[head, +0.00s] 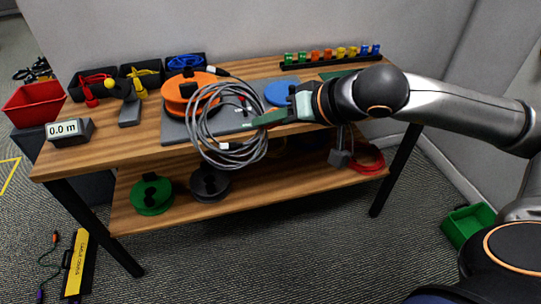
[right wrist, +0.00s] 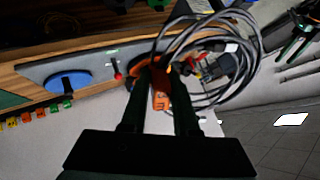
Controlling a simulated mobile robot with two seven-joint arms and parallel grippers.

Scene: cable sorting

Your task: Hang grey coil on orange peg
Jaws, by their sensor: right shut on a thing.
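The grey coil (head: 238,157) is a loose bundle of cable loops in the head view, hanging in front of the table's front edge. My right gripper (head: 258,121) is shut on its right side. The coil also shows in the right wrist view (right wrist: 252,42), beyond the fingers. An orange round piece with a black centre (head: 180,91) lies on a grey board, partly hidden behind the coil's upper loops. Orange also shows between my fingers in the right wrist view (right wrist: 161,92). I cannot tell whether this is the orange peg. My left gripper is not in view.
The grey board (head: 175,131) also carries a blue disc (head: 278,92). A rail of coloured clips (head: 330,56) stands at the back. Black bins (head: 140,75) and a 0.0 m display (head: 70,131) are at left. Green (head: 152,195) and dark spools sit on the lower shelf.

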